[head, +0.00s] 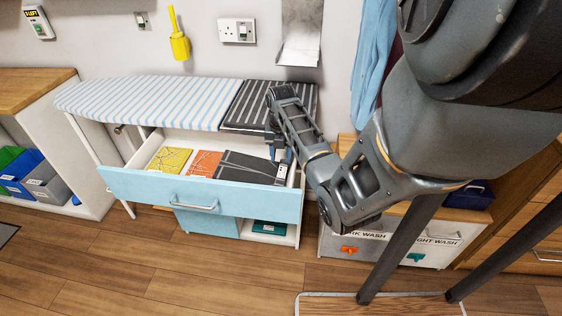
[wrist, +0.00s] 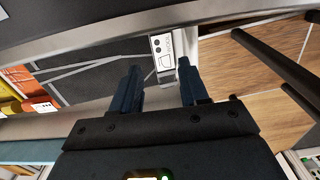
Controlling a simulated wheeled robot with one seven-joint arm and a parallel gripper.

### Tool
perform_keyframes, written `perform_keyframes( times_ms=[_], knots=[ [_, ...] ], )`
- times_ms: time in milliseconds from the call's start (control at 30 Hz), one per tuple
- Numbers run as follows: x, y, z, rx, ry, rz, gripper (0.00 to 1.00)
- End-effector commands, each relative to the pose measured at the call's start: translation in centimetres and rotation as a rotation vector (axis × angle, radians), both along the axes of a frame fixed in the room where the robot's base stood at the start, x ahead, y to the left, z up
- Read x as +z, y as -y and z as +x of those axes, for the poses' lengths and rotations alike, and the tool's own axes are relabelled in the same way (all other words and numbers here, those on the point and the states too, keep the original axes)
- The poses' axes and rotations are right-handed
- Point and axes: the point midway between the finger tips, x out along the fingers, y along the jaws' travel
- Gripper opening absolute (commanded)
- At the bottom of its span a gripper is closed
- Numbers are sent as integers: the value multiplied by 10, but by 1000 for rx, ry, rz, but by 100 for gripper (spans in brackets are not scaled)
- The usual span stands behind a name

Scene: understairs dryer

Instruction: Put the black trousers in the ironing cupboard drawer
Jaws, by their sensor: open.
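The black trousers (head: 243,166) are a dark folded bundle with pale lines, lying at the right end of the open blue-fronted drawer (head: 200,195) under the ironing board. A white tag (head: 282,171) is at their right edge. In the wrist view the trousers (wrist: 95,72) lie beyond the left finger, and the tag (wrist: 162,46) shows just past the gap between the fingertips. My gripper (head: 279,152) is open with nothing between its fingers (wrist: 157,70). It is at the drawer's right end, beside the trousers; whether it touches them I cannot tell.
Yellow (head: 170,159) and orange (head: 205,163) folded items lie left of the trousers in the drawer. The striped ironing board (head: 150,98) overhangs the drawer's back, with a dark striped panel (head: 250,105) at its right end. The floor (head: 150,255) in front is clear.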

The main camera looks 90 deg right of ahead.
Motion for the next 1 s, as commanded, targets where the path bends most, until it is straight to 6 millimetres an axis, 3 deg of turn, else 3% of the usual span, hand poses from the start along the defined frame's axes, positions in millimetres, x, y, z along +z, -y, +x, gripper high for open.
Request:
perform_keyframes(
  times_ms=[200, 400, 600, 1000],
  knots=[
    [47, 1, 1, 2, 1, -4, 44],
    [76, 1, 0, 1, 1, -2, 44],
    [86, 0, 0, 1, 0, 0, 44],
    [87, 0, 0, 1, -1, 0, 44]
  ],
)
